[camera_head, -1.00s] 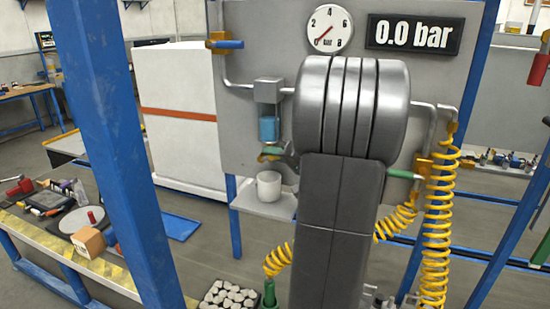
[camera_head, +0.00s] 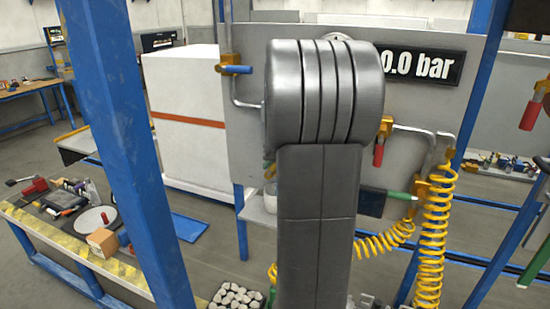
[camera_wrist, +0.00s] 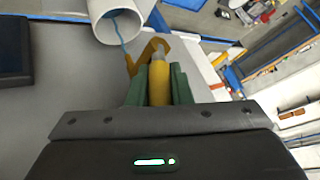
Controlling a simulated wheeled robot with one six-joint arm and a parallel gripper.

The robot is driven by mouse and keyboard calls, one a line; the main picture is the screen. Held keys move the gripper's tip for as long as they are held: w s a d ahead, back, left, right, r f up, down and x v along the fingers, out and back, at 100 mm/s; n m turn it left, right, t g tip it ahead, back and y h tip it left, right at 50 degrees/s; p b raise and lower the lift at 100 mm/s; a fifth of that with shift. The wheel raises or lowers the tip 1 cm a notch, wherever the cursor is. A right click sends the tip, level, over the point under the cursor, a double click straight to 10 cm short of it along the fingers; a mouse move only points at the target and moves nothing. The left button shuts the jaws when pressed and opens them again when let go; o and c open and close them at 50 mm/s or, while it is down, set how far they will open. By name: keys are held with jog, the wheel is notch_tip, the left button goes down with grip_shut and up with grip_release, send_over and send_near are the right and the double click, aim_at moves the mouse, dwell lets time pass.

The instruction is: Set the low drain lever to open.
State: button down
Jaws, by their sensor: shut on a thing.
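The low drain lever, with a yellow grip (camera_wrist: 158,82) and a bent yellow arm (camera_wrist: 145,50), shows in the wrist view. My gripper (camera_wrist: 159,75) has its green fingers shut on the grip, one on each side. A white cup (camera_wrist: 115,22) lies just beyond the lever, with a thin blue streak across its opening. In the head view my arm covers the lever, the gripper and the filter bowl.
The grey panel (camera_head: 250,125) carries a blue-handled valve (camera_head: 235,69), a red-handled valve (camera_head: 381,145) and a green-handled valve (camera_head: 395,195). The display (camera_head: 425,65) reads 0.0 bar. Yellow coiled hoses (camera_head: 433,240) hang at right. A blue post (camera_head: 125,150) stands at left.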

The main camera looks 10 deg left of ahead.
jog(key=shift+a, duration=0.1)
dwell(0.5)
jog(key=c, duration=1.3)
grip_release()
jog(key=b+v, duration=0.1)
jog(key=v, duration=1.2)
jog(key=shift+r+b, duration=0.4)
